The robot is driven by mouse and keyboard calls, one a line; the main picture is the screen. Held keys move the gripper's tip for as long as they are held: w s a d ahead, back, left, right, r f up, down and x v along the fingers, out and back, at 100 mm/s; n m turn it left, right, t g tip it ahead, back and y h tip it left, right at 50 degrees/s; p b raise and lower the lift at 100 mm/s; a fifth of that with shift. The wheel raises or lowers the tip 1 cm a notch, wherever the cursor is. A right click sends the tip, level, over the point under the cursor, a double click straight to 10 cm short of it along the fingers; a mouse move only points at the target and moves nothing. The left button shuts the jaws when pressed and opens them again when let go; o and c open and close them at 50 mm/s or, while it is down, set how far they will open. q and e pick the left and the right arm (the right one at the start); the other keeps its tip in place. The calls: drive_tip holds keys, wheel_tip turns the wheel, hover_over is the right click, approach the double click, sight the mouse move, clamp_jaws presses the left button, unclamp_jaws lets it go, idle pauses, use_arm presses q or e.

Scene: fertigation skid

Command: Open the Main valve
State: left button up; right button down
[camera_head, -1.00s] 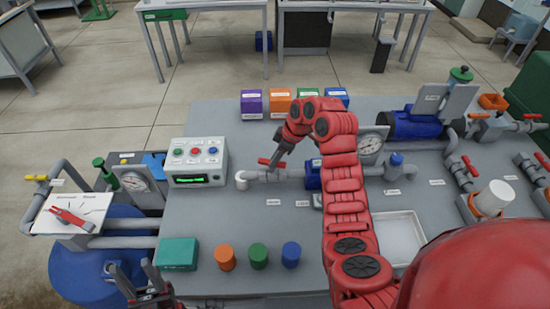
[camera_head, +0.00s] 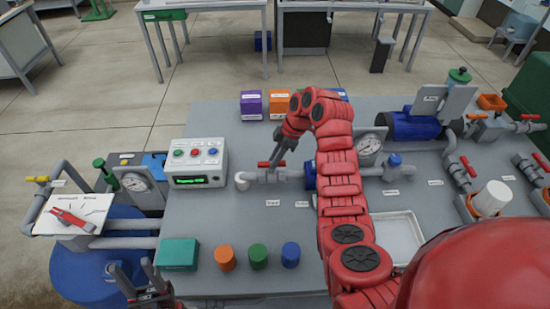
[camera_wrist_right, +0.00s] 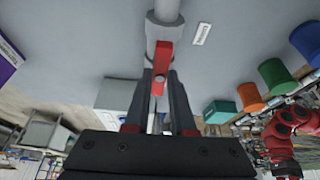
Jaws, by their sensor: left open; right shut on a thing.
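A red valve handle (camera_head: 270,164) sits on a grey pipe (camera_head: 262,176) at the middle of the skid. Its label is too small to read, so I cannot tell by name that it is the Main valve. My right gripper (camera_head: 279,161) reaches down to this handle. In the right wrist view the red handle (camera_wrist_right: 163,62) lies between the fingers of my right gripper (camera_wrist_right: 160,82), which is shut on it. The fingers partly hide the handle. My left gripper (camera_head: 145,284) is open and empty at the lower left, apart from the valve.
A control box (camera_head: 194,162) with coloured buttons stands left of the pipe. Orange, green and blue cylinders (camera_head: 258,255) stand near the front edge beside a teal box (camera_head: 178,254). A white tray (camera_head: 400,238) is to the right. The surface between pipe and cylinders is mostly clear.

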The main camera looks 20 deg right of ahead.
drive_tip(key=c, duration=0.8)
unclamp_jaws()
drive_tip(key=shift+o, duration=0.2)
drive_tip(key=shift+r, duration=0.1)
drive_tip(key=shift+d+r+p, duration=0.1)
drive_tip(key=shift+r+p, duration=0.25)
drive_tip(key=shift+p, duration=0.05)
drive_tip(key=p+v, duration=0.8)
drive_tip(key=v, duration=0.8)
drive_tip(key=shift+d+r, duration=0.15)
drive_tip(key=shift+d, duration=0.15)
drive_tip(key=shift+s, duration=0.1)
